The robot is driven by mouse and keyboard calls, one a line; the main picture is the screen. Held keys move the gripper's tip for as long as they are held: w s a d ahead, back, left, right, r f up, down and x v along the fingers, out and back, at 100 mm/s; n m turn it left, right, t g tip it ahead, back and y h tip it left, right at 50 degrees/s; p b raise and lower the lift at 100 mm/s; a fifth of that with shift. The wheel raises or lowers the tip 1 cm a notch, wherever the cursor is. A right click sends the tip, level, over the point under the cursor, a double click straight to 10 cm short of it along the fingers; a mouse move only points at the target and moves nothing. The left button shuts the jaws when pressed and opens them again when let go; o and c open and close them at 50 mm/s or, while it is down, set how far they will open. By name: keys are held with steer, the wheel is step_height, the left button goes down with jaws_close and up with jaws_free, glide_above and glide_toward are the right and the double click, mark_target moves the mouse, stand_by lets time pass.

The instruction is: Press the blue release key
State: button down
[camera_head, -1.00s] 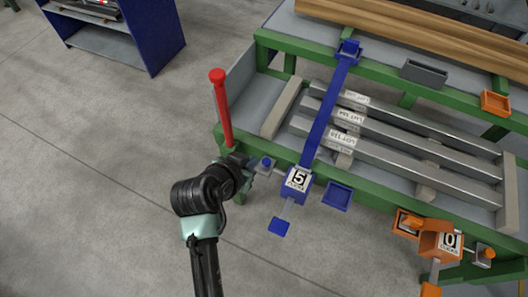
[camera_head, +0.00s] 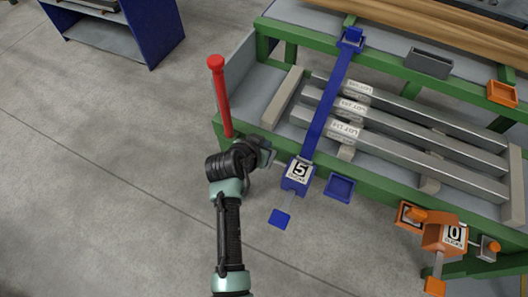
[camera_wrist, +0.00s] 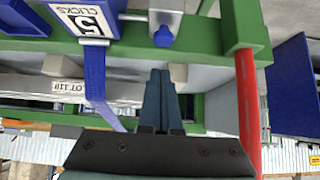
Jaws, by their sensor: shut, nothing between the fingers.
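A small blue knob (camera_wrist: 163,37), which looks like the release key, sits on a grey plate at the green frame rail, beside the blue box (camera_wrist: 88,15) marked "5 CLICKS". In the head view my gripper hides this knob, while the blue box (camera_head: 297,174) shows just to the right. My gripper (camera_head: 268,150) is at the rail, left of the box. In the wrist view my gripper (camera_wrist: 160,74) is shut and empty, with its fingertips just below the knob in the picture. They look apart from it, but the depth gap is hard to judge.
A red post (camera_head: 221,97) stands left of my gripper. A blue tab (camera_head: 280,219) and blue tray (camera_head: 340,188) hang at the front. An orange unit (camera_head: 445,235) is at the right.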

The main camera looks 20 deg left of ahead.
steer(key=shift+s+f, duration=0.1)
steer(key=shift+f, duration=1.6)
step_height(320, 180, down, 2)
steer(key=shift+f+b, duration=0.1)
steer(key=shift+b, duration=1.1)
steer(key=shift+s, duration=0.2)
steer(key=shift+f, duration=0.2)
steer(key=r+p, duration=0.2)
steer(key=r, duration=0.1)
steer(key=r+p, duration=0.2)
steer(key=shift+w+r, duration=0.15)
steer(key=shift+w, duration=0.1)
steer(key=p+v, duration=0.1)
steer(key=v, duration=0.9)
steer(key=shift+p, duration=0.3)
steer(key=shift+a, duration=0.1)
